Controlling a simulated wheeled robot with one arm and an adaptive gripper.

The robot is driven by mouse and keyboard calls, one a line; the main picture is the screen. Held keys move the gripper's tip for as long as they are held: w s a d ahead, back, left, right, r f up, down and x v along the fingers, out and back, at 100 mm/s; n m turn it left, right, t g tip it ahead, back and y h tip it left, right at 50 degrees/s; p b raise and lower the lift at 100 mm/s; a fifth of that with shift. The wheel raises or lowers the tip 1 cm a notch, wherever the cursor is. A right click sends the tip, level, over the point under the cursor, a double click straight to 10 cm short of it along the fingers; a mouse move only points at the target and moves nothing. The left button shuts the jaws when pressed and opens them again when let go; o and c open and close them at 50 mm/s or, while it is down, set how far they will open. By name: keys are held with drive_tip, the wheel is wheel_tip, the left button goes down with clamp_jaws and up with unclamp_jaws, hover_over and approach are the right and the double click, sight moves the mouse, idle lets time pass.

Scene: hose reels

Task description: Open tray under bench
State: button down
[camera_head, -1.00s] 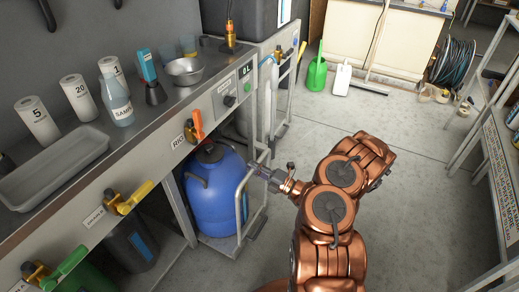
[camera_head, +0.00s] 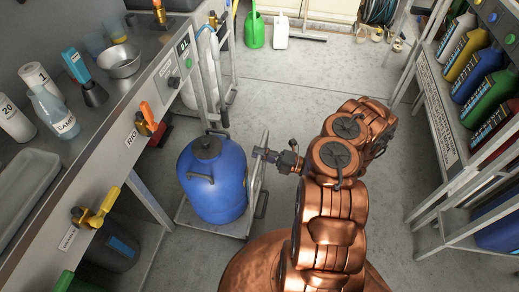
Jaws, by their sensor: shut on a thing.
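The tray (camera_head: 238,228) is a low grey metal platform with an upright tubular handle (camera_head: 256,187) at its outer side. It stands out from under the bench (camera_head: 105,158), over the open floor. A blue drum (camera_head: 214,180) with a dark cap stands upright on it and hides much of its surface. My gripper (camera_head: 262,153) is at the upper part of the handle, on the drum's right, and is shut on it. The exact finger contact is small and partly hidden.
A shelf rack (camera_head: 437,112) with coloured bottles stands at right. Yellow (camera_head: 97,207) and orange (camera_head: 149,115) valve handles stick out from the bench front. A green watering can (camera_head: 254,32) stands at the back. The middle floor is clear.

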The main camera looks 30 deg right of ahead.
drive_tip(key=c, duration=1.1)
unclamp_jaws()
drive_tip(key=shift+s+d, duration=0.1)
drive_tip(key=v, duration=1.1)
drive_tip(key=shift+s+d, duration=0.25)
